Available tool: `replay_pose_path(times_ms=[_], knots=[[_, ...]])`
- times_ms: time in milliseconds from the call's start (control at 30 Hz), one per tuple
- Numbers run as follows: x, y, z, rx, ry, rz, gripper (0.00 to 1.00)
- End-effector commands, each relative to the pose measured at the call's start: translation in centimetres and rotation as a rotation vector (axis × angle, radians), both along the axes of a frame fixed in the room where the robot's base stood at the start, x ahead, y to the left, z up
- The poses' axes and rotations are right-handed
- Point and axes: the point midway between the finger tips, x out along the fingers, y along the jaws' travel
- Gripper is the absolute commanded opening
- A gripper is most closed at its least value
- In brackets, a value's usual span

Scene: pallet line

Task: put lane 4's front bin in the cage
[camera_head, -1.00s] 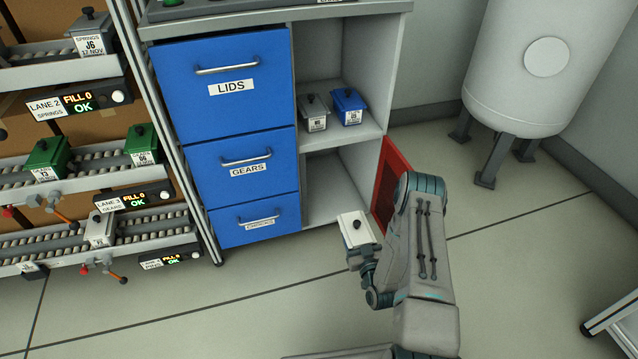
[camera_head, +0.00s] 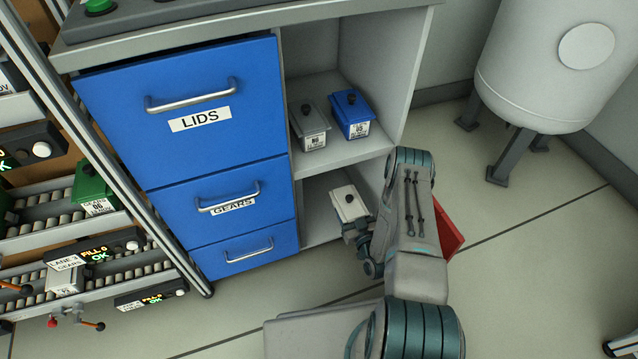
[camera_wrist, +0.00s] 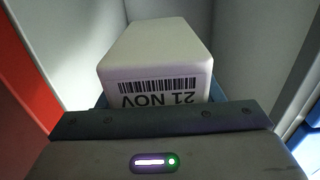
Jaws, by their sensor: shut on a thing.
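A white bin (camera_head: 349,202) with a black knob on its lid is held by my gripper (camera_head: 356,232) at the mouth of the lower right compartment (camera_head: 318,240) of the cabinet. In the wrist view the white bin (camera_wrist: 158,62) shows a barcode and "21 NOV", upside down, with compartment walls around it. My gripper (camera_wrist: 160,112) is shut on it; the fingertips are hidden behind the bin. The compartment's red door (camera_head: 449,228) stands open at the right, partly hidden by my arm. Whether the bin touches the compartment floor cannot be told.
A grey bin (camera_head: 311,128) and a blue bin (camera_head: 352,112) stand on the shelf above. Another white bin (camera_head: 66,275) sits in a roller lane at far left.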

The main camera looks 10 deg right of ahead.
Motion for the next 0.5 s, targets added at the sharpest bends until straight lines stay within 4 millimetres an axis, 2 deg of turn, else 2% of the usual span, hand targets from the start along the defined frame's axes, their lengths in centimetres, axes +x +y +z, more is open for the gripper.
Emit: replay_pose_path(times_ms=[167,500], knots=[[1.6,1.5,-1.4,0.001,-0.006,0.008,0.15],[7.2,5.5,-5.7,0.0,-0.007,0.004,0.15]])
